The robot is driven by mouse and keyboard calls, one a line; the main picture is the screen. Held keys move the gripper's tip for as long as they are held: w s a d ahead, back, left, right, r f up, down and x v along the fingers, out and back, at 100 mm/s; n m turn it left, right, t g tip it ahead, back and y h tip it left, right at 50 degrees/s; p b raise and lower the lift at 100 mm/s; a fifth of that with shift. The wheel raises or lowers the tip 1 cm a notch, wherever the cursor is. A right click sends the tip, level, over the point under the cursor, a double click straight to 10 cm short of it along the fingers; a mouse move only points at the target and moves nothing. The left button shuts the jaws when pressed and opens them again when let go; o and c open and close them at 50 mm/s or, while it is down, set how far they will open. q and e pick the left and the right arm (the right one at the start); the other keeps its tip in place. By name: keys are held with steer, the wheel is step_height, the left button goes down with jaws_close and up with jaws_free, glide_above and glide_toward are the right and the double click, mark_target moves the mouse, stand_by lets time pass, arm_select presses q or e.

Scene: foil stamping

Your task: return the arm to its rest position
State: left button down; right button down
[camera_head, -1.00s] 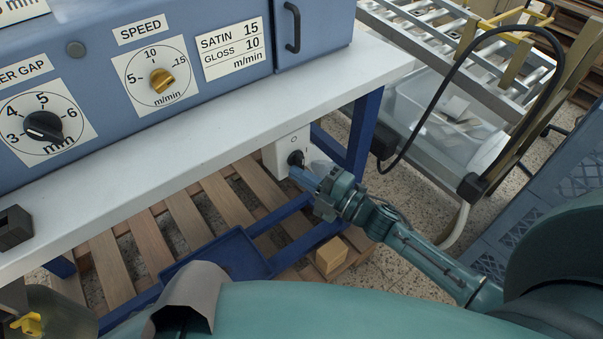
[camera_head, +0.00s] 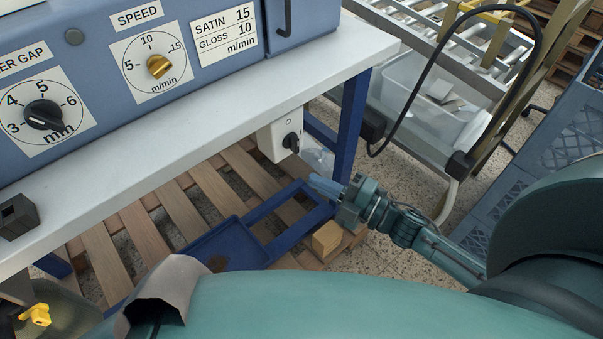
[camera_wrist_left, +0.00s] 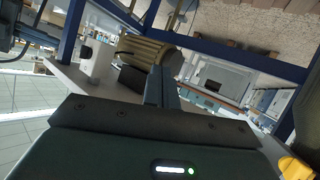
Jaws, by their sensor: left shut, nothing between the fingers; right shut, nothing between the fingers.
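My right gripper (camera_head: 325,187) is shut and empty. It is below and to the right of the white switch box (camera_head: 275,138), in front of the blue frame under the table. The black rotary knob (camera_head: 290,142) on that box is in plain view, and the fingertips are clear of it. My right arm reaches in from the lower right. My left gripper (camera_wrist_left: 163,88) shows only in the left wrist view, where its fingers are together with nothing between them. I cannot make out its fingers in the head view.
A blue machine with a speed dial (camera_head: 159,67) and a gap dial (camera_head: 43,115) stands on the white tabletop (camera_head: 200,125). A blue table leg (camera_head: 352,125) and a black cable (camera_head: 414,90) are near my right arm. A wooden pallet (camera_head: 150,235) lies below.

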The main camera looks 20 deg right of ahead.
arm_select(q)
steer(key=shift+w+r, duration=0.15)
arm_select(e)
steer(key=shift+s+d, duration=0.35)
arm_select(q)
steer(key=shift+w+r, duration=0.1)
steer(key=shift+w, duration=0.05)
